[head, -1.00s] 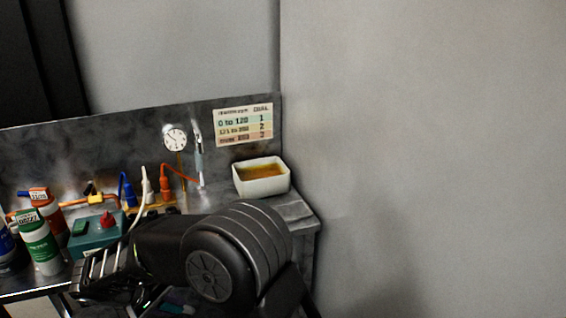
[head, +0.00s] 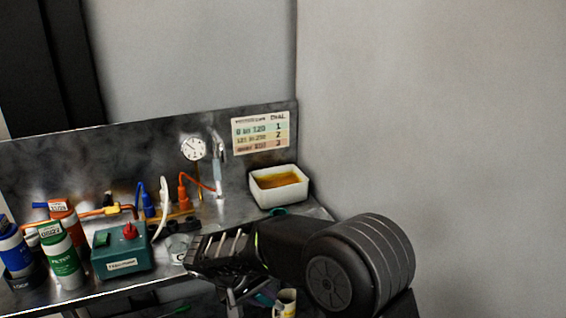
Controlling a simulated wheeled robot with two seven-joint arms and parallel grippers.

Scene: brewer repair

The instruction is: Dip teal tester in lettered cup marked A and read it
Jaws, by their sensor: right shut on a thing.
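My right gripper (head: 240,292) reaches in from the right over the bench's front edge. Its fingers point down and are partly hidden by its dark body. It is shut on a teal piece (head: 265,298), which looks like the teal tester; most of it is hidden. A small pale cup with a yellowish mark (head: 286,303) shows just right of the teal piece, below the arm. A pale, clear-looking cup (head: 179,247) stands on the bench left of the gripper. I cannot read a letter A on either cup. My left gripper is not in view.
A teal box with a red knob (head: 122,250), a green bottle (head: 62,258) and a blue bottle (head: 14,250) stand at left. A white tray with amber liquid (head: 278,186) sits at the back right. A colour chart (head: 262,131) and dial (head: 193,149) are behind.

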